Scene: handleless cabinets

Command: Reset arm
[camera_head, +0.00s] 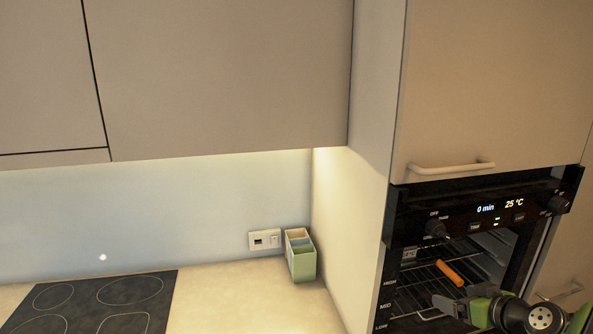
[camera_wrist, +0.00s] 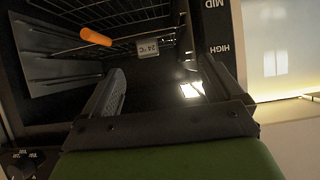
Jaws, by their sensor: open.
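My gripper (camera_head: 447,302) is at the lower right of the head view, in front of the open oven cavity (camera_head: 415,275). In the wrist view my gripper (camera_wrist: 160,88) has its two fingers spread apart with nothing between them. An orange object (camera_head: 450,272) lies on the wire rack (camera_head: 412,291) inside the oven, apart from my fingers. The orange object also shows at the upper left of the wrist view (camera_wrist: 96,37). The lower part of the oven is hidden behind my arm or cut off by the frame.
The oven's control panel (camera_head: 480,212) is above the cavity, under a cabinet door with a bar handle (camera_head: 451,168). A cooktop (camera_head: 95,303) and a small green container (camera_head: 301,262) are on the counter (camera_head: 240,300) at left. Upper cabinets (camera_head: 220,75) hang above the counter.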

